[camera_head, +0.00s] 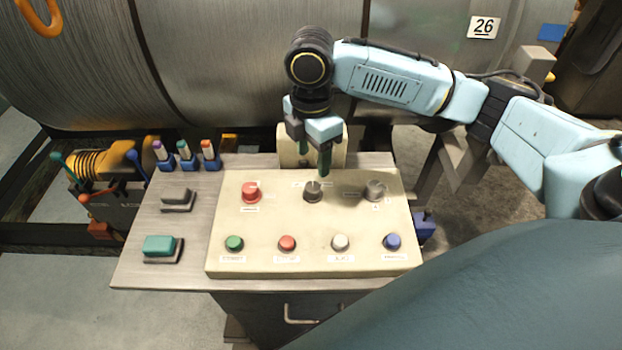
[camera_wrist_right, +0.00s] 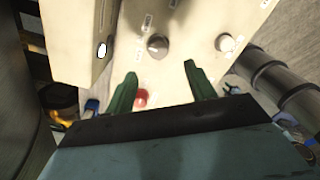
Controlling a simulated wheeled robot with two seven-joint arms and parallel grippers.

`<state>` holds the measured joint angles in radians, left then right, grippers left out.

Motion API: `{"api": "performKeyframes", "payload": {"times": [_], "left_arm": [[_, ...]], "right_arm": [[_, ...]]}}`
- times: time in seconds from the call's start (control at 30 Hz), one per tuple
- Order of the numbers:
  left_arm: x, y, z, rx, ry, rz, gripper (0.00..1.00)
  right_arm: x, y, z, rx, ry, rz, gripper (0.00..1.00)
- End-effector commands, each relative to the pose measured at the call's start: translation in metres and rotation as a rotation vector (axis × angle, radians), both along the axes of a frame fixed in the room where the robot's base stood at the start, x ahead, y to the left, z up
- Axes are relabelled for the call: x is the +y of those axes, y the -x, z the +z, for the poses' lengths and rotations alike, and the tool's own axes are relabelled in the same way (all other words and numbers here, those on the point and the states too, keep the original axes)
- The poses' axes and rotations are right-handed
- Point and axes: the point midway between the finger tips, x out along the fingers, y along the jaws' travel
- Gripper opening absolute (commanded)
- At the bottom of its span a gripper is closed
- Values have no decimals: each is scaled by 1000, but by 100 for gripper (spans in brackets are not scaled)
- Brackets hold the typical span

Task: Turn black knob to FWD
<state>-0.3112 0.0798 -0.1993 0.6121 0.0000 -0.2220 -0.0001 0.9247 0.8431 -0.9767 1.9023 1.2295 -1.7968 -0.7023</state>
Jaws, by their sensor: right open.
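The black knob (camera_head: 313,193) is in the middle of the upper row on the beige control panel (camera_head: 300,222). Its small label is too small to read, so I cannot tell where it points. My right gripper (camera_head: 313,162) is open, its green fingers hanging down just behind and above this knob. In the right wrist view the gripper (camera_wrist_right: 160,72) has its fingers spread, with a dark round knob (camera_wrist_right: 158,46) ahead between the tips, apart from both fingers. I see nothing held. My left gripper is not in view.
Green (camera_head: 234,243), red (camera_head: 287,243), white (camera_head: 340,242) and blue (camera_head: 392,242) buttons line the front.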

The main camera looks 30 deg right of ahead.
Motion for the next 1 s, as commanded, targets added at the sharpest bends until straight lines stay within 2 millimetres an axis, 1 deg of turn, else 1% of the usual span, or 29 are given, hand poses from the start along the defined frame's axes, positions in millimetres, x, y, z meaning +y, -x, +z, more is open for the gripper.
{"api": "performKeyframes", "payload": {"times": [0.03, 0.2, 0.3, 0.4, 0.57, 0.83, 0.87, 1.0], "left_arm": [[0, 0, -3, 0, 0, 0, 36], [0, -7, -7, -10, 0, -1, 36], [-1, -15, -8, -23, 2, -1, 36], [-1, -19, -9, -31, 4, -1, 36], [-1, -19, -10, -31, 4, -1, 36], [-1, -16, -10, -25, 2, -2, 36], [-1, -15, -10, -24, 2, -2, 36], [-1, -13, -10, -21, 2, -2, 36]], "right_arm": [[-1, 1, -14, 3, 1, -1, 55], [0, 2, -49, 3, 0, -1, 55], [0, 3, -64, 2, 0, -1, 55], [0, 3, -76, 1, 0, 0, 55], [0, 3, -85, 0, 1, -1, 55], [0, 3, -85, -1, 0, 0, 55], [0, 3, -85, -1, 0, 0, 52], [0, 3, -85, -1, 0, 0, 34]]}}
